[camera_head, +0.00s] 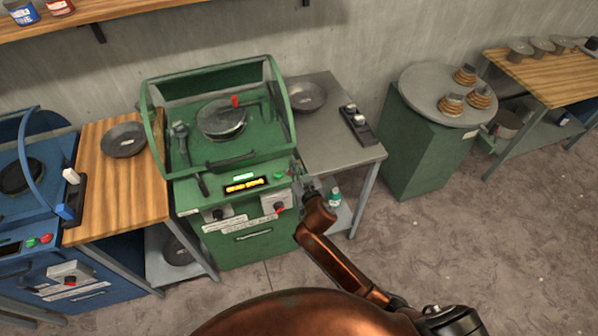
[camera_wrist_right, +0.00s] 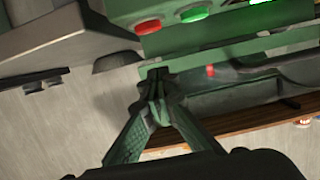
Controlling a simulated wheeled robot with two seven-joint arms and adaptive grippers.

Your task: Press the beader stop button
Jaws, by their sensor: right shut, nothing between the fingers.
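The green machine (camera_head: 185,185), with a round plate under its raised guard, stands at the centre of the head view. In the right wrist view, a red button (camera_wrist_right: 148,27) and a green button (camera_wrist_right: 195,13) sit side by side on its green panel. My right gripper (camera_wrist_right: 157,78) is shut and empty, its fingertips apart from the red button in the picture. My left gripper is not in view.
A blue machine (camera_head: 40,180) at the left has its own red button (camera_head: 46,238) and green button (camera_head: 31,242). A grey table (camera_head: 335,150) adjoins the green machine on the right. A wooden-topped table (camera_head: 140,185) stands between the machines. Open floor (camera_head: 480,240) lies at the right.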

